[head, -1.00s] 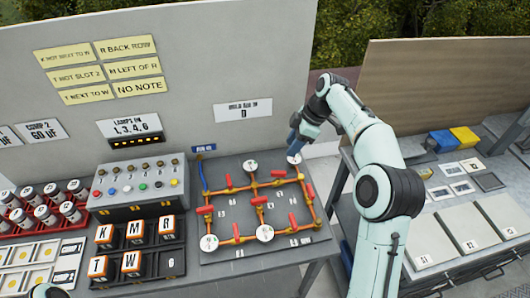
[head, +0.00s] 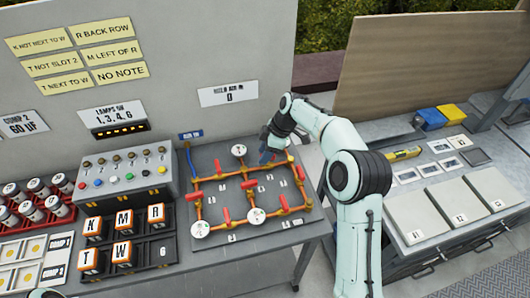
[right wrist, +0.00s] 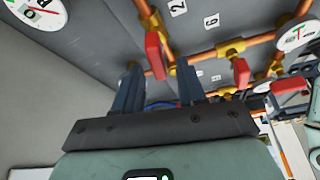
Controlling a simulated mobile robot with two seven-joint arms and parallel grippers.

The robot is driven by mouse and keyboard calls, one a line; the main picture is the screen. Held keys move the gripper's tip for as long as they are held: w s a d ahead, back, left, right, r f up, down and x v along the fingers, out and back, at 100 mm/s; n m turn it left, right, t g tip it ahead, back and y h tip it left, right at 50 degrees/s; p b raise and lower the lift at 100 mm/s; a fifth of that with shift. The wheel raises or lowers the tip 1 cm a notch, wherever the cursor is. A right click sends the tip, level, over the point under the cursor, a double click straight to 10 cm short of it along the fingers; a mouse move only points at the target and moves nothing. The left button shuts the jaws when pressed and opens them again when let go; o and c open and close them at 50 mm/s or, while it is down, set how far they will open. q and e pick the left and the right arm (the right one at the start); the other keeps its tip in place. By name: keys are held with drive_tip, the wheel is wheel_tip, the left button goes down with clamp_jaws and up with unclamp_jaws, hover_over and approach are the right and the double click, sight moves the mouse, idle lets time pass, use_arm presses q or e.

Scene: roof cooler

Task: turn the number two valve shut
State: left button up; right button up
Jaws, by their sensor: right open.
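The pipe board (head: 215,243) carries copper pipes, red valve handles and round white gauges. In the right wrist view a number 2 plate (right wrist: 176,7) sits beside a red valve handle (right wrist: 155,55), which stands just beyond my fingertips, roughly between them. My right gripper (right wrist: 157,80) is open and empty. In the head view my right gripper (head: 266,157) is low over the board's upper right part and hides the fittings there. I cannot tell whether the fingers touch the handle. The board's small number plates are too small to read in the head view. My left gripper is out of view.
Another red handle (right wrist: 241,72) and a number 6 plate (right wrist: 212,21) lie right of my fingers. A lamp box (head: 127,183) and a lettered block rack (head: 165,250) stand left of the board. A second bench (head: 395,238) stands at the right.

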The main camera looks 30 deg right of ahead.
clamp_jaws()
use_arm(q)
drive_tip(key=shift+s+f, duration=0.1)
use_arm(e)
drive_tip(key=shift+f+m+t+h+b, duration=0.1)
drive_tip(key=shift+m+t+h+b, duration=0.4)
drive_tip(key=shift+m, duration=0.8)
drive_tip(key=m+b, duration=0.1)
drive_tip(key=m, duration=0.1)
drive_tip(key=shift+w+d+m+t, duration=0.1)
drive_tip(key=shift+m+t, duration=0.2)
drive_tip(key=m, duration=0.1)
drive_tip(key=m+h, duration=0.1)
drive_tip(key=m, duration=0.1)
drive_tip(key=shift+w+d+m+t+h+b, duration=0.1)
drive_tip(key=shift+m+t+h+b, duration=0.2)
drive_tip(key=shift+t, duration=0.1)
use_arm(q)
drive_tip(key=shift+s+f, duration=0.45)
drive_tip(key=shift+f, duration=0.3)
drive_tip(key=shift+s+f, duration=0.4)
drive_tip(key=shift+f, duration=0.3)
use_arm(e)
drive_tip(key=shift+d+m+h, duration=0.15)
drive_tip(key=shift+m+h, duration=0.35)
drive_tip(key=shift+m, duration=0.8)
drive_tip(key=shift+d+m+h, duration=0.1)
drive_tip(key=shift+m+h, duration=0.4)
drive_tip(key=shift+m, duration=0.8)
